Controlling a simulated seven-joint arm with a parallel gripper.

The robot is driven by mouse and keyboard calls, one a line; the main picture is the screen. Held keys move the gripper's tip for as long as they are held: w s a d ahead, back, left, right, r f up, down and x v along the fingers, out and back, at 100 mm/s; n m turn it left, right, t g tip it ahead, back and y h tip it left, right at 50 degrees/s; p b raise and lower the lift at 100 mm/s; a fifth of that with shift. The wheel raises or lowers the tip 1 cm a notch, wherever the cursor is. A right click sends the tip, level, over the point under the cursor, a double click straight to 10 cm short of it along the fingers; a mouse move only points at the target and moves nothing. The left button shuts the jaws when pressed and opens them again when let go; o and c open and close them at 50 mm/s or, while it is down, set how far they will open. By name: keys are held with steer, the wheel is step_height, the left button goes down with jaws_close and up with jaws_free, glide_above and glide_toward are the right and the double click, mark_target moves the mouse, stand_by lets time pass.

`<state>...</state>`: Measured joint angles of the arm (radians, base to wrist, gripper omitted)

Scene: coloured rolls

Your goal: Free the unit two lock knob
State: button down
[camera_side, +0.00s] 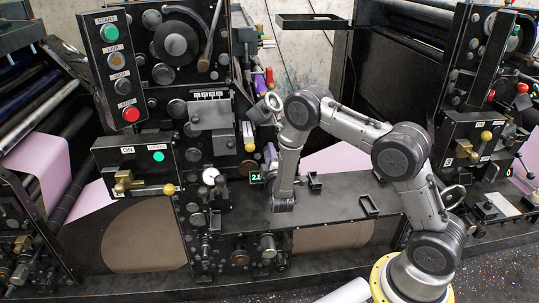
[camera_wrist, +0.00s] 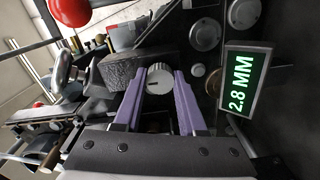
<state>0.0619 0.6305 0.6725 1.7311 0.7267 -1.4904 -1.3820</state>
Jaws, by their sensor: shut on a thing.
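A round silver knob with a dark mark on its face (camera_wrist: 159,84) sits on the dark machine panel in the wrist view. The pictures do not confirm that it is the unit two lock knob. My gripper (camera_wrist: 160,76) has its two purple fingers on either side of this knob and is shut on it. In the side view, my arm reaches to the middle press unit, just right of its panel. The knob itself cannot be made out there.
A lit green display reading 2.8 MM (camera_wrist: 239,85) is right of my fingers; it also shows in the side view (camera_side: 257,177). A dark textured block (camera_wrist: 132,70) is close on the left. A red ball (camera_wrist: 70,10) is upper left. Control boxes, rollers and brackets crowd the unit.

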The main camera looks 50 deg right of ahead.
stand_by(0.4)
steer(key=shift+c, duration=2.4)
jaws_free()
steer(key=v, duration=1.4)
steer(key=shift+d, duration=0.15)
